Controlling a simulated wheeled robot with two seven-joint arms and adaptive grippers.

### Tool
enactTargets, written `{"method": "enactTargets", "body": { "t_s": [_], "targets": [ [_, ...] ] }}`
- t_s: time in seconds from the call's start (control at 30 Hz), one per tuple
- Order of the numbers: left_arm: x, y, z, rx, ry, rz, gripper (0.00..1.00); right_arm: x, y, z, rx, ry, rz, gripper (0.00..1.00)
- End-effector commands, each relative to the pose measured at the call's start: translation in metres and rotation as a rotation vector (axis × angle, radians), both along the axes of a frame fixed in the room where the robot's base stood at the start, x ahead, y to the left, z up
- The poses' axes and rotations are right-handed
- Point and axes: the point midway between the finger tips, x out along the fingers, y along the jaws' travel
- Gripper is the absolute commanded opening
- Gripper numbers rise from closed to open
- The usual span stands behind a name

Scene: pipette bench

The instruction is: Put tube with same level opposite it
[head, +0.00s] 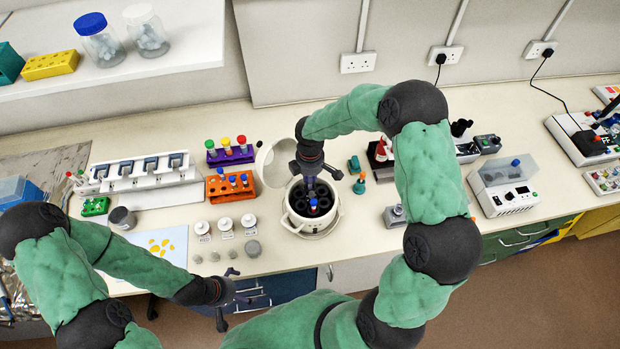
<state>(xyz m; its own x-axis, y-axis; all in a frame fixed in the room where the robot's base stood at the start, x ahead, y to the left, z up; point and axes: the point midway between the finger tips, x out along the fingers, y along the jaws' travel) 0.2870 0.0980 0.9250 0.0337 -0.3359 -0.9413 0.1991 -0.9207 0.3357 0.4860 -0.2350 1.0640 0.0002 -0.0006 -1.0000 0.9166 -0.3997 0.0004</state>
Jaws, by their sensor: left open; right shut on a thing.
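The centrifuge (287,222) is a white round pot with its pale lid (272,163) open at the left. Its dark rotor shows several holes. My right gripper (311,188) points down over the rotor and is shut on a blue-capped tube (313,203), which is upright at the rotor. How deep the tube sits, and any tube opposite it, I cannot tell. An orange rack (229,193) left of the centrifuge holds several capped tubes, some blue-capped; their liquid levels are too small to read. My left gripper (229,306) is open and empty by the bench's front edge.
A purple rack (230,157) with several coloured-cap tubes stands behind the orange rack. White-capped bottles (225,226) stand left of the centrifuge. A pipette stand (145,175) is further left. Teal and dark items stand close on the right.

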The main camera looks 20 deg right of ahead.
Motion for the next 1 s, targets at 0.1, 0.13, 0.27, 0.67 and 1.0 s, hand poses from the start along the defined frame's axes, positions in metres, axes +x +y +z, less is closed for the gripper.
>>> {"method": "enactTargets", "body": {
  "t_s": [0.1, 0.13, 0.27, 0.67, 1.0],
  "targets": [
    [0.0, 0.0, 0.0, 0.0, 0.0, 0.0, 1.0, 0.0, 0.0, 0.0, 0.0, 0.0, 0.0, 0.47],
    [0.0, 0.0, 0.0, 0.0, 0.0, 0.0, 1.0, 0.0, 0.0, 0.0, 0.0, 0.0, 0.0, 0.47],
    [0.0, 0.0, 0.0, 0.0, 0.0, 0.0, 1.0, 0.0, 0.0, 0.0, 0.0, 0.001, 0.0, 0.47],
    [0.0, 0.0, 0.0, 0.0, 0.0, 0.0, 1.0, 0.001, 0.0, 0.017, -0.001, -0.002, 0.001, 0.47],
    [0.0, 0.0, 0.0, 0.0, 0.0, 0.0, 1.0, 0.002, 0.0, 0.082, 0.0, -0.004, -0.001, 0.47]
  ]
}}
